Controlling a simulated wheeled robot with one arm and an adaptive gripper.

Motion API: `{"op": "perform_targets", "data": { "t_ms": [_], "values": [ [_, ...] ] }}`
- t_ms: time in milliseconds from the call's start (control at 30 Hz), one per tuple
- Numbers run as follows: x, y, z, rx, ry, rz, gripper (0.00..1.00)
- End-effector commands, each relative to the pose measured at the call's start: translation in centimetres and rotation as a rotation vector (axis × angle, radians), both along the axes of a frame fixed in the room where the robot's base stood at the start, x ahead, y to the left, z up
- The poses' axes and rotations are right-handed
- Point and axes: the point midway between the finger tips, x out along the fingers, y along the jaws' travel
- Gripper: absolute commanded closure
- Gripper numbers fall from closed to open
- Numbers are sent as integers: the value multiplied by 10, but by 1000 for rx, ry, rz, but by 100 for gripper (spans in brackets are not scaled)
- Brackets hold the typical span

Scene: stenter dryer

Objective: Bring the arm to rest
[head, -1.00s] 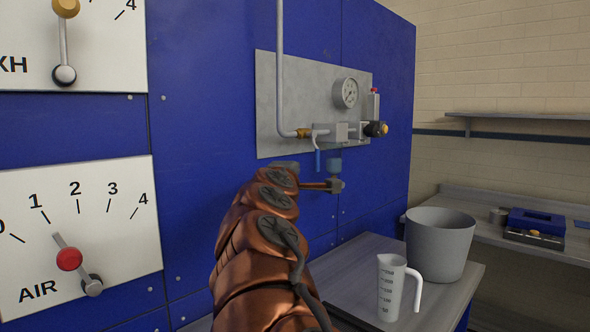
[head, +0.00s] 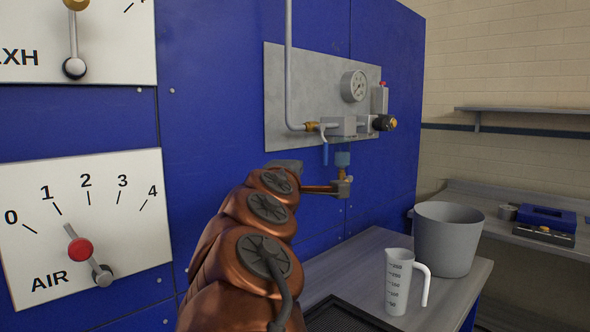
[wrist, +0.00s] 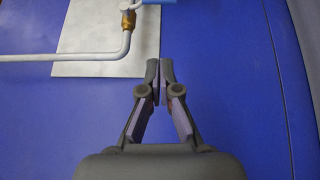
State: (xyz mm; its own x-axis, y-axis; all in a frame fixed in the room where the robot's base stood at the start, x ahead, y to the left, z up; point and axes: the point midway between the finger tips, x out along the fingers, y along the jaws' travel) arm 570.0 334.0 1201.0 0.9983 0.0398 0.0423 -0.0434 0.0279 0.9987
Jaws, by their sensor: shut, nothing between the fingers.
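My gripper (wrist: 160,70) is shut and empty in the wrist view, its two fingertips together in front of the blue panel (wrist: 240,90). A grey plate with a white pipe and a brass fitting shows beyond the fingers at the top left of that view. In the head view my copper-coloured arm rises from the bottom middle and reaches toward the blue machine wall, below the grey plate (head: 290,85). The fingers cannot be made out clearly in the head view.
The AIR dial (head: 90,225) with a red-knobbed lever is at left. A gauge (head: 354,86) and valve fittings sit on the plate. A white measuring jug (head: 398,285) and a grey bucket (head: 445,240) stand on the bench at right. A dark tray (head: 345,318) lies by my arm.

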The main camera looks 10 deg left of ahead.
Motion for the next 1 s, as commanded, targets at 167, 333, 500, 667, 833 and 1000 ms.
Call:
{"op": "perform_targets", "data": {
  "t_ms": [167,333,500,667,833,1000],
  "values": [
    [2,-14,0,22,12,-23,100],
    [10,-86,-10,141,85,-153,100],
    [6,-187,-42,329,203,-340,100],
    [-15,-270,-93,510,336,-519,100],
    [-57,-336,-161,702,497,-704,100],
    [-116,-374,-238,878,686,-889,100]
  ]
}}
